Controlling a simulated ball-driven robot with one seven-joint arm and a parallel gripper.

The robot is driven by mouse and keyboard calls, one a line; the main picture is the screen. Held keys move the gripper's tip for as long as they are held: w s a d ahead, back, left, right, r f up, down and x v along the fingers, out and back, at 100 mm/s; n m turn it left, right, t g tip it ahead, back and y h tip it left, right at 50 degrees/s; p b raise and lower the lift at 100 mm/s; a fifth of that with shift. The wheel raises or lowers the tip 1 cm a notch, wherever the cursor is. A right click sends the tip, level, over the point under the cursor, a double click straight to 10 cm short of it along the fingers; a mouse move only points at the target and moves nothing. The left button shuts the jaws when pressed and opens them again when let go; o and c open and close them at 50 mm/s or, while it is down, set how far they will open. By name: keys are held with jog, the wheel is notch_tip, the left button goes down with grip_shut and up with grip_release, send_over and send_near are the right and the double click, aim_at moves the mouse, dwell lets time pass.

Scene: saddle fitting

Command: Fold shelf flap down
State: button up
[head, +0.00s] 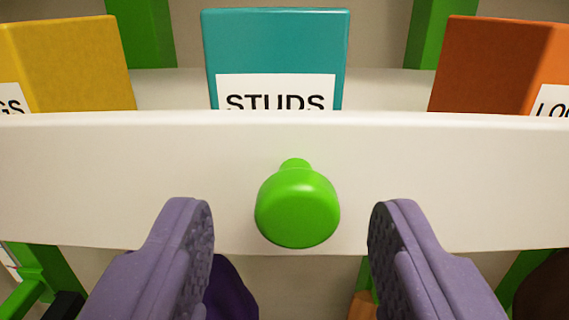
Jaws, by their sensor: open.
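The shelf flap (120,180) is a long white panel that spans the whole width of the head view. A round green knob (297,209) sticks out from its middle. My gripper (291,225) has two purple fingers, one on each side of the knob. The fingers are open, with a clear gap between each fingertip and the knob. The flap stands up in front of the boxes and hides their lower parts.
Behind the flap stand a yellow box (70,60), a teal box (275,45) labelled STUDS and an orange box (490,60). Green uprights (148,35) rise behind them. Partly hidden dark and green items show below the flap at lower left.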

jog(key=shift+w+d+r, duration=0.1)
jog(key=shift+w+d, duration=0.05)
jog(key=shift+w, duration=0.45)
jog(key=shift+c, duration=0.4)
grip_shut()
